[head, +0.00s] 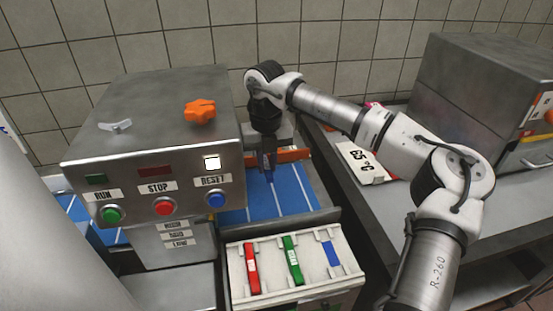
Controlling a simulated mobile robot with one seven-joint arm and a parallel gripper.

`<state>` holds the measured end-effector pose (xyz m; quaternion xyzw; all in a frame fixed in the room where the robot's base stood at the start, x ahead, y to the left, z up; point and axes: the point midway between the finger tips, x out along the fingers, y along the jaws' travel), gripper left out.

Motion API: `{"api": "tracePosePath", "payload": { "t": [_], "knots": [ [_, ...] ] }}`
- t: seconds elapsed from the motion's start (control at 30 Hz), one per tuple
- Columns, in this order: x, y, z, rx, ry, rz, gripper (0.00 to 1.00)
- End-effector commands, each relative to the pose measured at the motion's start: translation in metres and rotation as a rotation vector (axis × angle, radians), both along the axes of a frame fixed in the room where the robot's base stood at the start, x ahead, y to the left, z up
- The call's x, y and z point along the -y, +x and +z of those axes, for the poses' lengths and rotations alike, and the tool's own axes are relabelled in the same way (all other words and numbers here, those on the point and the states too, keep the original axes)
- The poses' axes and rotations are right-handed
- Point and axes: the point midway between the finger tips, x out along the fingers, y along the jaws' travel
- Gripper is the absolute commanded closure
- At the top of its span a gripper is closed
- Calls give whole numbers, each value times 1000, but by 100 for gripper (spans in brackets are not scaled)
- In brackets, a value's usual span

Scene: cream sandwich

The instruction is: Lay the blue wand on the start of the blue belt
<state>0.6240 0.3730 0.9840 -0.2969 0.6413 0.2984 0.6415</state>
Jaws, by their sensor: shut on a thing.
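My gripper (268,158) points down over the blue belt (297,201), just right of the steel control box.
The control box (140,105) carries RUN, STOP and RESET buttons and an orange knob (200,111) on top. An orange bar (294,155) lies behind the belt.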

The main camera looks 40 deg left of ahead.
Motion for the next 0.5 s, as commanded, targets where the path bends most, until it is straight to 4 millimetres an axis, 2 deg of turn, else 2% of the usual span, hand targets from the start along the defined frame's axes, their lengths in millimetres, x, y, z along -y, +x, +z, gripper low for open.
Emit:
{"api": "tracePosePath", "payload": {
  "t": [0.27,0.5],
  "knots": [
    [-2,-1,-8,1,-1,-5,100],
    [-2,-1,-27,1,-1,-5,100]
  ]
}}
